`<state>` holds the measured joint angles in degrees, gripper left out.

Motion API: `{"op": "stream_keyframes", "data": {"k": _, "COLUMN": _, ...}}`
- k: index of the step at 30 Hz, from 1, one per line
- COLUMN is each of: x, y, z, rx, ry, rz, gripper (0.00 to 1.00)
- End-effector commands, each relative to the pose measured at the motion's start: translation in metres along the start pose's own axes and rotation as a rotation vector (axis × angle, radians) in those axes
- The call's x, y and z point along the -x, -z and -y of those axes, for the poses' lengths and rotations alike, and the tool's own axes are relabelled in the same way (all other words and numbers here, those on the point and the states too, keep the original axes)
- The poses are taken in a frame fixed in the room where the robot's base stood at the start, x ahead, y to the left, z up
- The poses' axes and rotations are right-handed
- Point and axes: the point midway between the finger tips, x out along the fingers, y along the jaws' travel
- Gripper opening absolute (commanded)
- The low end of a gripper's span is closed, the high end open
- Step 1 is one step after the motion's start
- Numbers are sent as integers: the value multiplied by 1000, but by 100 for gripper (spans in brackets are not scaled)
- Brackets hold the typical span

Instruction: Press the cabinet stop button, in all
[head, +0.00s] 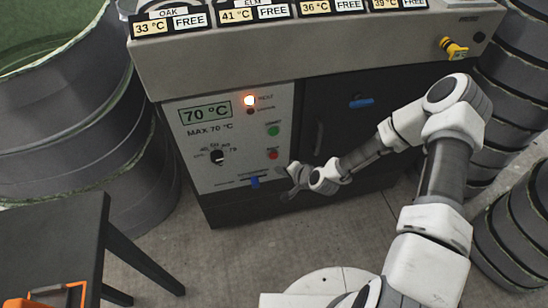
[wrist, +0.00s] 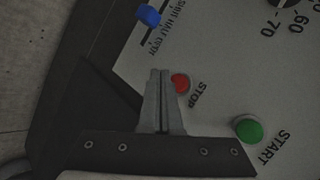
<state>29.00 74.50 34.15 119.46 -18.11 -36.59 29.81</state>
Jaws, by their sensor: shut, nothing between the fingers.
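The red stop button (head: 273,155) is on the right part of the cabinet's white control panel (head: 225,115), below the green start button (head: 274,131). In the wrist view the stop button (wrist: 180,83) shows beside the fingertips, slightly to their right, with the word STOP next to it. My gripper (head: 288,178) is at the lower right of the panel, below the stop button in the head view. In the wrist view its fingers (wrist: 160,76) are shut together with nothing between them. Whether a fingertip touches the button cannot be told.
A dark table (head: 60,235) stands at lower left.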

Motion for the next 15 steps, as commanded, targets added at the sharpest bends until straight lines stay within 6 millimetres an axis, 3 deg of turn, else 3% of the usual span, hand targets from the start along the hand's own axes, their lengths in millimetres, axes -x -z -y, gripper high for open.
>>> {"op": "stream_keyframes", "data": {"k": 6, "x": -15, "y": 10, "z": 9, "rx": 0, "ry": 0, "rz": 0, "gripper": 0}}
{"op": "stream_keyframes", "data": {"k": 15, "x": -18, "y": 13, "z": 13, "rx": -1, "ry": 0, "rz": 0, "gripper": 0}}
